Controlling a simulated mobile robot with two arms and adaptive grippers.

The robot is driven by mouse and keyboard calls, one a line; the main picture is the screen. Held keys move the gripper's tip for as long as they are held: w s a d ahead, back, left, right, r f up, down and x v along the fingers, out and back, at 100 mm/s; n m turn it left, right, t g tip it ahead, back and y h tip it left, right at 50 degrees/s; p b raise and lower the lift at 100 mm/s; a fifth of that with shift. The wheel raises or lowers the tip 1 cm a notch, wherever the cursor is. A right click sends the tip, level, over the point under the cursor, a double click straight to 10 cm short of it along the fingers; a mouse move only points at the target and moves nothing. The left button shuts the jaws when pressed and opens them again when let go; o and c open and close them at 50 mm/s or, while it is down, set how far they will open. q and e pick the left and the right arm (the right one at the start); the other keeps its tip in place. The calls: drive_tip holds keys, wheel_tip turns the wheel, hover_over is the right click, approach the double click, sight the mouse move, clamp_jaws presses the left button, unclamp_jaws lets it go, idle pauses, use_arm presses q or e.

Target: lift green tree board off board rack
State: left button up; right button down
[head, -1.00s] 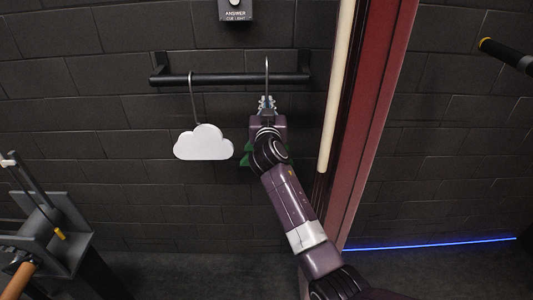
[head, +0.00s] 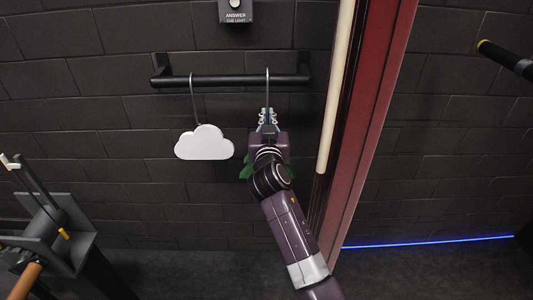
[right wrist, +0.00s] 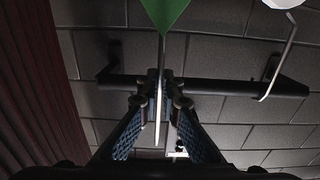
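The green tree board (head: 246,170) hangs mostly hidden behind my right arm in the head view; only green edges show. A green part of it also shows at the top of the right wrist view (right wrist: 163,12). Its thin metal hook rises above my right gripper (head: 267,115), in front of the board rack's black bar (head: 225,80). My right gripper's fingers are closed around the hook wire, which runs between them in the right wrist view. I cannot tell whether the hook's bend is clear of the bar. My left gripper is not in view.
A white cloud board (head: 204,143) hangs on the rack to the left. An answer cue light box (head: 235,11) is above. A red post (head: 365,130) and pale rod (head: 336,90) stand close on the right. A lever stand (head: 55,235) is at lower left.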

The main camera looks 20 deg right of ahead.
drive_tip(key=shift+r+v, duration=0.2)
drive_tip(key=shift+v, duration=1.2)
drive_tip(key=shift+r+v, duration=0.2)
drive_tip(key=shift+v, duration=1.2)
